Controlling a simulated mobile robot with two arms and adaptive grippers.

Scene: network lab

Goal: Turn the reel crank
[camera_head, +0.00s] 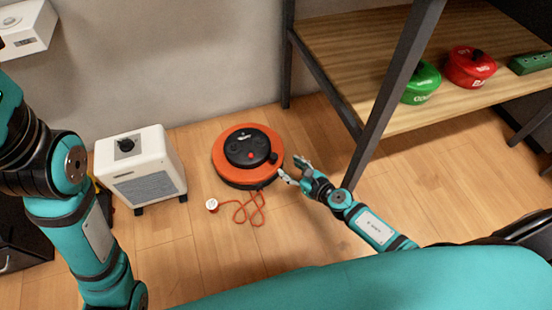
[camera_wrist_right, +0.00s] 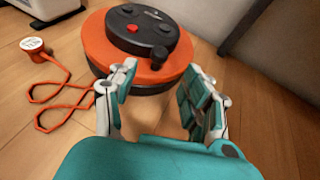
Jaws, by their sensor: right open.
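The orange cable reel (camera_head: 222,157) lies flat on the wooden floor near the wall. A black round hub (camera_head: 240,148) with a red button sits on its top, and it also shows in the right wrist view (camera_wrist_right: 125,32). A black knob (camera_wrist_right: 158,55), likely the crank handle, stands at the hub's near edge. My right gripper (camera_head: 292,172) is open and empty just right of the reel. In the right wrist view its fingers (camera_wrist_right: 160,95) are spread, with the reel beyond them. My left arm comes in from the left, but its gripper is out of view.
A red cord (camera_head: 240,211) runs from the reel to a white plug (camera_head: 212,204) on the floor. A white heater-like box (camera_head: 143,172) stands left of the reel. A wooden shelf (camera_head: 380,50) with dark metal legs stands on the right, holding green and red items.

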